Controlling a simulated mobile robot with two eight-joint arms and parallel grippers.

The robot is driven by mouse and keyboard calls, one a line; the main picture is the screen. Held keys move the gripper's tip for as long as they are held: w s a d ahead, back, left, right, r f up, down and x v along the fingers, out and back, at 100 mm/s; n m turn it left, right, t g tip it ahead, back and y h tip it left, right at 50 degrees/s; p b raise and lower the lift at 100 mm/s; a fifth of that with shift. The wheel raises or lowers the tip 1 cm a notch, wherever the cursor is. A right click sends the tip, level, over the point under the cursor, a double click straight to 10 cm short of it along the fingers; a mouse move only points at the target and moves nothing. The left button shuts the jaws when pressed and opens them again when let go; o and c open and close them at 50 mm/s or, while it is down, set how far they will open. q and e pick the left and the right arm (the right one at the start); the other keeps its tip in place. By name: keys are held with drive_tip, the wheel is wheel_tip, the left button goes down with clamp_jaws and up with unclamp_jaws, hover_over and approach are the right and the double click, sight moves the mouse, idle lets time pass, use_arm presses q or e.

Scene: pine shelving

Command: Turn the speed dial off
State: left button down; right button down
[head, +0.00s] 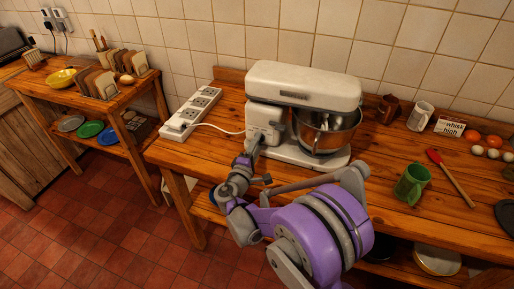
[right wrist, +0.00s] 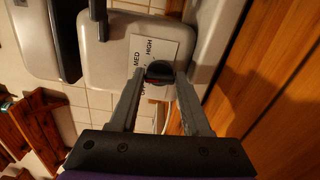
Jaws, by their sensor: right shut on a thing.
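The white stand mixer (head: 300,85) stands on the wooden table, with a metal bowl (head: 330,130) under its head. Its dark speed dial (right wrist: 158,71) shows in the right wrist view, on a pale plate marked HIGH and MED, with a partly hidden OFF label. A reddish mark shows on the dial, but I cannot tell which setting it points to. My right gripper (right wrist: 159,76) is shut on the dial, one finger on each side. In the head view, my right gripper (head: 255,143) reaches the mixer's near end and hides the dial. My left gripper is not in view.
A white power strip (head: 191,112) lies left of the mixer, its cord running to the mixer. A green mug (head: 411,184) and a red spatula (head: 450,178) are on the right. A smaller table (head: 108,103) with bread racks stands at the left.

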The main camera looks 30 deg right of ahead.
drive_tip(key=n+b, duration=0.2)
drive_tip(key=n, duration=0.3)
drive_tip(key=shift+n, duration=0.3)
drive_tip(key=n+b, duration=0.1)
drive_tip(key=n, duration=0.4)
drive_tip(key=shift+a+r, duration=0.1)
drive_tip(key=shift+r, duration=0.05)
drive_tip(key=c, duration=0.6)
unclamp_jaws()
drive_tip(key=shift+c, duration=0.2)
drive_tip(key=v, duration=1)
drive_tip(key=shift+s+a+b, duration=0.25)
drive_tip(key=shift+b, duration=0.15)
